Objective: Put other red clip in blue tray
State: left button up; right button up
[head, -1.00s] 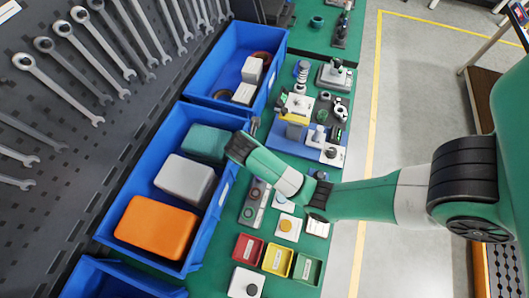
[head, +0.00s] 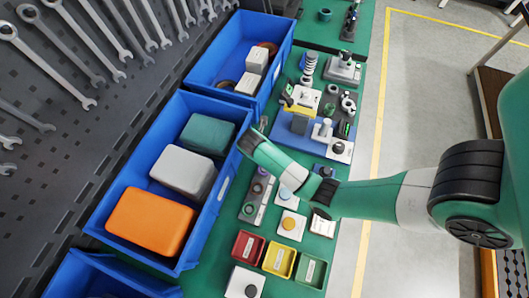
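No red clip can be made out clearly. A large blue tray (head: 187,264) on the left holds an orange box (head: 150,222), a grey box (head: 184,172) and a teal box (head: 206,134). A second blue tray (head: 222,101) behind it holds pale boxes and reddish-brown round pieces (head: 267,47). My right arm comes in from the right, and its wrist hangs over the bench beside the near tray's right wall. A small grey part (head: 262,124), perhaps the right gripper, shows just past the wrist; its fingers cannot be made out. My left gripper is not in view.
Small red (head: 247,248), yellow (head: 279,260) and green (head: 311,270) bins stand at the bench front. Test fixtures and a blue plate (head: 283,132) lie behind the wrist. Wrenches hang on the left wall panel. Another blue tray (head: 100,280) is cut off at lower left.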

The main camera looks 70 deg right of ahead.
jog(key=shift+d+f, duration=0.1)
jog(key=shift+f, duration=0.05)
jog(key=shift+c, duration=0.2)
grip_shut()
jog(key=shift+r, duration=0.3)
jog(key=r+p, duration=0.1)
jog(key=r, duration=0.1)
jog(key=r+p, duration=0.1)
jog(key=r, duration=0.1)
jog(key=shift+s+a+r+p, duration=0.1)
jog(key=shift+s+a+p, duration=0.15)
jog(key=shift+s+p, duration=0.05)
jog(key=s+a+r+p, duration=0.7)
jog(key=s+r+p, duration=0.1)
jog(key=s, duration=0.4)
notch_tip(320, 180, up, 20)
jog(key=p, duration=2)
jog(key=shift+w+d+r, duration=0.2)
jog(key=shift+w+d, duration=0.05)
